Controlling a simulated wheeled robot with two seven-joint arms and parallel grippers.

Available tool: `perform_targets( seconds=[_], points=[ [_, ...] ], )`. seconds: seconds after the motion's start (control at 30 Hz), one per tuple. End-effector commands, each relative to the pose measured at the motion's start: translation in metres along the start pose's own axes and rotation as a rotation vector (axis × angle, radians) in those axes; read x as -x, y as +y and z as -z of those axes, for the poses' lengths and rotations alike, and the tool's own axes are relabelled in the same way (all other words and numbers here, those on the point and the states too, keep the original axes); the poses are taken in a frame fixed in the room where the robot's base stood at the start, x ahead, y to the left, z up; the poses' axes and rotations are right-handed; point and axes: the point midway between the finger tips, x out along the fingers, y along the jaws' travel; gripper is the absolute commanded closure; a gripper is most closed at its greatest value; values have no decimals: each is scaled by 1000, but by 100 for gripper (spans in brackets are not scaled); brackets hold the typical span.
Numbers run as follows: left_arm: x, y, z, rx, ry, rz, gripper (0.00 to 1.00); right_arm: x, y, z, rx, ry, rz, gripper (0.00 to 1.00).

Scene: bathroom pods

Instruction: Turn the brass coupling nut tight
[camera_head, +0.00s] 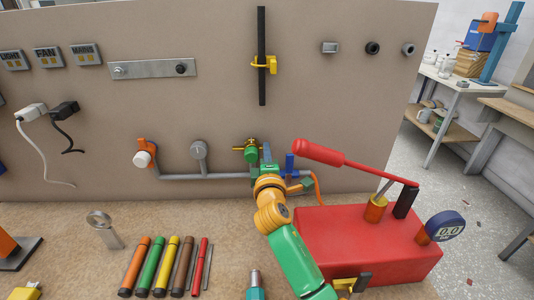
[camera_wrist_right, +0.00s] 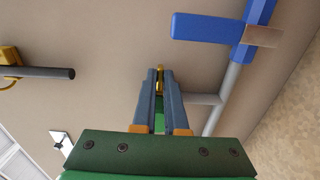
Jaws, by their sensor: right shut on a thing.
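My right gripper (camera_head: 266,160) reaches from the bottom centre to the pipework on the panel. In the right wrist view its two fingers (camera_wrist_right: 160,92) are close together, shut on a small brass piece (camera_wrist_right: 159,78) that looks like the coupling nut. In the head view that piece is hidden by the gripper or cannot be told from the yellow-brass and green fitting (camera_head: 250,150) beside the fingertips. I cannot tell how far the nut is turned. My left gripper is not in view.
Grey pipe (camera_head: 205,177) runs along the panel to an orange valve (camera_head: 145,152). A blue valve (camera_wrist_right: 215,28) is close to the right gripper. A red pump box (camera_head: 350,240) with a raised lever (camera_head: 345,160) and gauge (camera_head: 445,226) stands right. Several coloured markers (camera_head: 157,265) lie left.

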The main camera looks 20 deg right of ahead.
Motion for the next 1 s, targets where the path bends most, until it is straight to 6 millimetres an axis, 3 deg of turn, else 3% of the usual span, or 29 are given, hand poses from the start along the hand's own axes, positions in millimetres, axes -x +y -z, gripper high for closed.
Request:
perform_targets(
  seconds=[0.1, 0.23, 0.57, 1.0],
  points=[
    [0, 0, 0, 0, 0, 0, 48, 0, 3, 1, -2, 2, -7, 100],
    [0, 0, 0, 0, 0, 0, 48, 0, 2, 0, -1, 2, -6, 60],
    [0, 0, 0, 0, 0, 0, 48, 2, 0, 0, 1, 2, -2, 60],
    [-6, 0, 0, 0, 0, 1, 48, 66, 0, 1, 0, 3, -3, 60]
  ],
)
